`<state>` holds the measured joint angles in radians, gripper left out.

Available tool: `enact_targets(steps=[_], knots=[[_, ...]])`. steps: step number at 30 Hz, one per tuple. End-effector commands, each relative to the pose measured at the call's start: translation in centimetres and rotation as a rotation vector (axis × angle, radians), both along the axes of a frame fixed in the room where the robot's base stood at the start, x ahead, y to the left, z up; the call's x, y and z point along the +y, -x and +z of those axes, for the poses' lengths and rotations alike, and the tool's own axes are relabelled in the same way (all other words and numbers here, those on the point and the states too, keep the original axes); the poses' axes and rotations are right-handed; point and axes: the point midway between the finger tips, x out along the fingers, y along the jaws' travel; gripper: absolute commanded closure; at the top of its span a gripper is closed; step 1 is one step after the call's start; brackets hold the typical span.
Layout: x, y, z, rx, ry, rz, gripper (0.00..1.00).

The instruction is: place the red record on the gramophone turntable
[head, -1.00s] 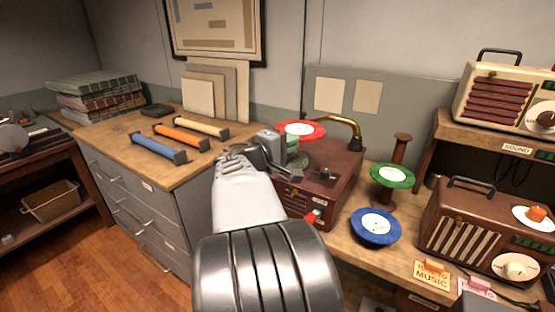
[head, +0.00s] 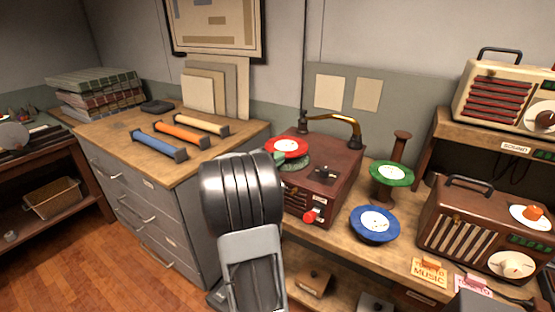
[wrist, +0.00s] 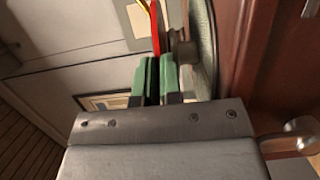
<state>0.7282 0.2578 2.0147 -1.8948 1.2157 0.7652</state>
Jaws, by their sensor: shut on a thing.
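The red record (head: 287,147), with a white label, is over the back left of the gramophone (head: 330,193). My gripper (wrist: 154,62) is shut on its edge between green finger pads. In the wrist view the record (wrist: 155,35) is a thin red line seen edge-on. The turntable (head: 297,165) is a dark green-grey disc just below the record, which partly overlaps it in the head view. In the wrist view a gap separates the record from the turntable (wrist: 207,45), and they look about parallel. My arm hides most of the gripper in the head view.
The brass tonearm (head: 342,120) arches over the gramophone's back right. A green record (head: 391,173) on a stand and a blue record (head: 375,225) are to the right. A cabinet (head: 150,210) with coloured rolls on top stands left. Radios are at far right.

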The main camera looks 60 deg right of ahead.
Motion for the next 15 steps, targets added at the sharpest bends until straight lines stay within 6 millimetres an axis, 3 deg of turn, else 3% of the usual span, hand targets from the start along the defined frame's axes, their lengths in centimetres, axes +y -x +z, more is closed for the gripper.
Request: enact_targets(steps=[14, 15], knots=[[0.01, 0.02, -0.6, -0.001, 0.001, 0.0, 1.0], [0.01, 0.02, -0.62, 0.0, 0.001, 0.0, 0.93]])
